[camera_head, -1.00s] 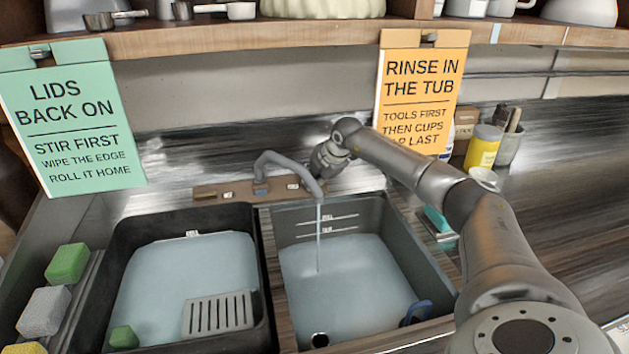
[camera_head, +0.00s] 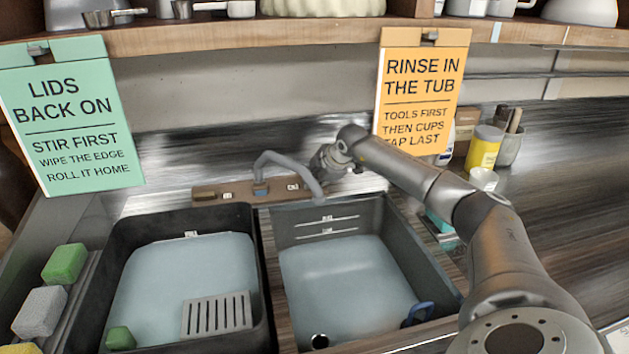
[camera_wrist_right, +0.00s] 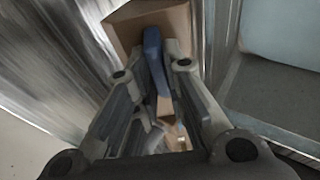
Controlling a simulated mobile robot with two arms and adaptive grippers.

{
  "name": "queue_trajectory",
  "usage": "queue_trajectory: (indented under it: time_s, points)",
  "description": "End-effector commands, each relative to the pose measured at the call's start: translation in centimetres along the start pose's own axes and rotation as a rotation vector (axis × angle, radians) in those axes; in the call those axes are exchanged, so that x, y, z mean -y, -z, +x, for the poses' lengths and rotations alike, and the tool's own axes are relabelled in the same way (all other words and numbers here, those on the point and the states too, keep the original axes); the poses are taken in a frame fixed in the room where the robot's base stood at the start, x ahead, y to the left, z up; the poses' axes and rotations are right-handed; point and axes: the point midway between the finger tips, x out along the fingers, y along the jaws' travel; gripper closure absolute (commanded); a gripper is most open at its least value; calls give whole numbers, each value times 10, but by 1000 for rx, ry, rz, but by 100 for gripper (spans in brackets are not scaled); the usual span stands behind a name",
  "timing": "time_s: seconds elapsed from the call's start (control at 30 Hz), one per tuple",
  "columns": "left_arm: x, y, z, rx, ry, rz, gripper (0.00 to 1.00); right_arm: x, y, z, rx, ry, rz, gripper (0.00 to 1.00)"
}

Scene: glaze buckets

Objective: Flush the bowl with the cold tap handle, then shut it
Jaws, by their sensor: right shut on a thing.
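The tap spout (camera_head: 290,168) curves over the right-hand basin (camera_head: 384,220), the bowl, and no water runs from it. Pale blue water (camera_head: 345,280) stands in that basin. My right gripper (camera_head: 328,172) is behind and right of the spout, above the basin's back edge. In the right wrist view it is shut on the blue tap handle (camera_wrist_right: 153,48), which lies between the two fingers in front of a wooden block (camera_wrist_right: 175,22). My left gripper is not in view.
A dark tub (camera_head: 118,240) of water with a grey slotted piece (camera_head: 215,314) stands left of the basin. Sponges (camera_head: 65,263) lie further left. A yellow jar (camera_head: 484,148) stands back right. Two signs (camera_head: 72,118) (camera_head: 420,88) hang from the shelf (camera_head: 250,37).

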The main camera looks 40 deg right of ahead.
Motion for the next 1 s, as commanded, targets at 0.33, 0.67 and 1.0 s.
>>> queue_trajectory:
  time_s: [0.33,0.67,1.0]
  points:
    - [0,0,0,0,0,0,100,-2,-1,-1,1,-3,6,72]
    - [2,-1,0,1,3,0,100,0,0,0,0,0,3,67]
    - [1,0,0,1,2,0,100,5,-6,-36,6,1,2,67]
